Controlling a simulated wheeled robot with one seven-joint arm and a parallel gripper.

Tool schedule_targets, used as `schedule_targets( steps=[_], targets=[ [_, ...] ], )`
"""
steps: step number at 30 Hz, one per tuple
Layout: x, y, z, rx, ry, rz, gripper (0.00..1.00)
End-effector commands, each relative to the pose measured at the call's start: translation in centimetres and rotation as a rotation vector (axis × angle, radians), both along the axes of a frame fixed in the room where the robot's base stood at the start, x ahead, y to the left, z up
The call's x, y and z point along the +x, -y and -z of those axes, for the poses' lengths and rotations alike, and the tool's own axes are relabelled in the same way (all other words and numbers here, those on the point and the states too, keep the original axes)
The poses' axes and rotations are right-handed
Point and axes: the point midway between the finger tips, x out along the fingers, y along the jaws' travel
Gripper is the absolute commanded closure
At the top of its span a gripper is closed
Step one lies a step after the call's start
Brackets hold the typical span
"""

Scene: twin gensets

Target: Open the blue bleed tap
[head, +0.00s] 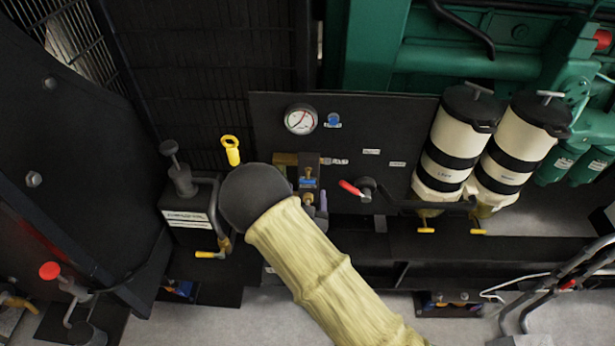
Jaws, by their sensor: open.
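A small blue knob (333,120) with a label sits on the black panel (385,120), right of a round gauge (300,119). Lower down, brass fittings (308,163) carry a small blue piece (308,183); I cannot tell which of these is the bleed tap. My gripper (254,196) shows as a dark rounded end on my yellow-sleeved arm, directly left of the brass fittings. It covers part of that area. Its fingertips are hidden, and no held thing shows. I cannot tell whether it touches the fittings.
A red-handled valve (351,188) and two cream filter canisters (458,140) stand to the right. A yellow ring handle (231,149) and a hand pump (182,178) are close on the left. Green engine parts (480,58) fill the top right. Pale floor shows below.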

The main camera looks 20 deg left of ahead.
Motion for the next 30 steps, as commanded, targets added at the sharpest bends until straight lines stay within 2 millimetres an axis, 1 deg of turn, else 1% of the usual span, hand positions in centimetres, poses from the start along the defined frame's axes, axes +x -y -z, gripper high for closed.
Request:
schedule_targets(
  steps=[1, 3, 9, 13, 21, 22, 23, 27, 28, 30],
  targets=[
    [0.9, -0.2, -0.2, 0.002, 0.003, 0.001, 0.3],
    [2.1, -0.5, -0.2, 0.001, 0.003, 0.002, 0.3],
    [5.0, -1.2, -0.1, 0.001, 0.002, 0.0, 0.3],
    [5.8, -1.4, -0.1, 0.0, 0.001, 0.001, 0.3],
    [5.9, -1.4, 0.0, 0.0, 0.0, 0.0, 0.3],
    [5.9, -1.4, 0.0, 0.0, 0.0, 0.0, 0.34],
    [5.9, -1.4, 0.0, 0.0, 0.0, 0.0, 0.4],
    [5.9, -1.4, 0.0, 0.0, 0.0, 0.0, 0.68],
    [5.9, -1.4, 0.0, 0.0, 0.0, 0.0, 0.71],
    [5.9, -1.4, 0.0, 0.0, 0.0, 0.001, 0.71]
  ],
)
